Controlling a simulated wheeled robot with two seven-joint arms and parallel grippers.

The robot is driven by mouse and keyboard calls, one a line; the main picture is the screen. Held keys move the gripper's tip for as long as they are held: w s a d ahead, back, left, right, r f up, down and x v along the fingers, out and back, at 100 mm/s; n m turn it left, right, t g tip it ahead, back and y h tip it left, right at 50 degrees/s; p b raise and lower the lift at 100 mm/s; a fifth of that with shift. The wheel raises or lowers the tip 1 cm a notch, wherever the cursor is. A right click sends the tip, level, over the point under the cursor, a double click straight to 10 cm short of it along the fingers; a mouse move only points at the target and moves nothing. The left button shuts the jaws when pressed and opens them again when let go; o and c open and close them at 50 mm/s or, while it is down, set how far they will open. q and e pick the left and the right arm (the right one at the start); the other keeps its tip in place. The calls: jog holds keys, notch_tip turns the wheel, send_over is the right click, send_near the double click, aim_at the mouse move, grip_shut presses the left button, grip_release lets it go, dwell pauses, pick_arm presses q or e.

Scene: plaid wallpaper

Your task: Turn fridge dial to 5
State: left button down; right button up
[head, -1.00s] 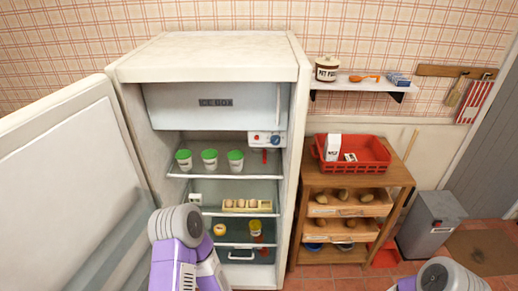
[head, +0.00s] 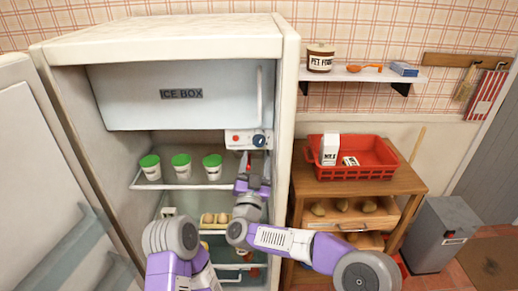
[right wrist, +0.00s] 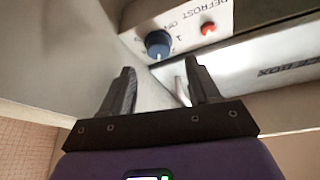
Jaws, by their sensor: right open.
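The fridge dial is a round blue knob (head: 259,141) on a white control panel (head: 247,132) under the ice box. In the right wrist view the blue dial (right wrist: 158,43) has a white mark toward its lower edge; the numbers around it are too unclear to read a setting. A red button (right wrist: 207,28) sits beside it, near the word DEFROST. My right gripper (head: 248,160) is inside the fridge just below the panel. Its two dark fingers (right wrist: 160,65) are open and empty, pointing toward the dial and apart from it. My left arm shows at lower left, but its gripper does not.
Several green-lidded tubs (head: 181,167) stand on the fridge shelf left of my right gripper. The ice box (head: 180,95) is above. The fridge door (head: 35,170) stands open at left. A wooden rack (head: 375,190) with a red basket (head: 372,170) stands right of the fridge.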

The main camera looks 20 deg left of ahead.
aim_at(259, 144)
jog(key=shift+x, duration=2.55)
jog(key=shift+f, duration=0.15)
jog(key=c, duration=1)
